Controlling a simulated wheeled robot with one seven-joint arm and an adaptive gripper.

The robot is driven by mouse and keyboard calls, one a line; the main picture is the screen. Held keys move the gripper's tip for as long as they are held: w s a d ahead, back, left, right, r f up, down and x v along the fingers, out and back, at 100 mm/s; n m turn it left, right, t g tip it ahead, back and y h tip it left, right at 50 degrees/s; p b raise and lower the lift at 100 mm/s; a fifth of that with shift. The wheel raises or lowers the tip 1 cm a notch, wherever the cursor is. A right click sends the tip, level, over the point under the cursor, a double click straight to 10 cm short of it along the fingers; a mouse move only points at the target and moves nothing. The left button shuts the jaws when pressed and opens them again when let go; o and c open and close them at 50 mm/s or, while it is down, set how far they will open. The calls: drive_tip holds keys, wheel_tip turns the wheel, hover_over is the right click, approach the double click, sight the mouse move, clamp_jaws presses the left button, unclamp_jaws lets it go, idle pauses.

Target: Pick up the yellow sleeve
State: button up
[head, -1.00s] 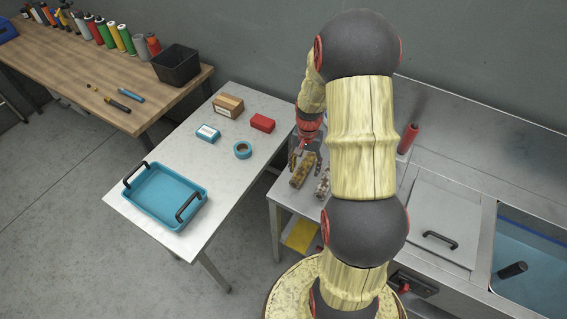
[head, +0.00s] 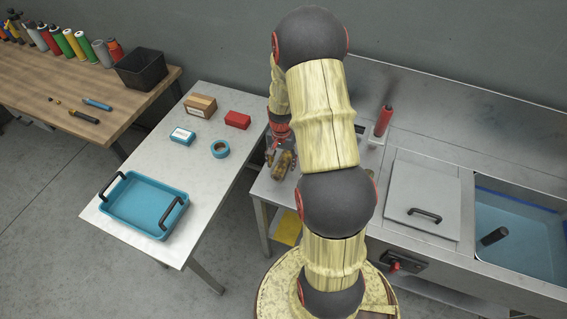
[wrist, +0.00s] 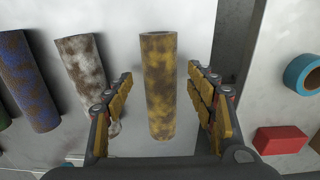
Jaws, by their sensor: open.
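The yellow sleeve (wrist: 158,88) is a tube with worn brown-grey patches, lying on the metal counter. In the wrist view it lies lengthwise between the two fingers of my gripper (wrist: 160,82), with a visible gap on each side. My gripper is open and holds nothing. In the head view the yellow sleeve (head: 286,164) shows small beside my gripper (head: 279,155), partly covered by it and by my arm.
Left of the yellow sleeve lie a white-and-brown sleeve (wrist: 88,78) and a blue-and-brown sleeve (wrist: 30,82). A lower table holds blue tape (head: 221,149), a red box (head: 237,119) and a blue tray (head: 112,215). A red cylinder (head: 383,121) stands at the counter's back.

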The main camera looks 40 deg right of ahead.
drive_tip(key=shift+f, duration=0.7)
drive_tip(key=shift+c, duration=0.7)
drive_tip(key=c, duration=1.1)
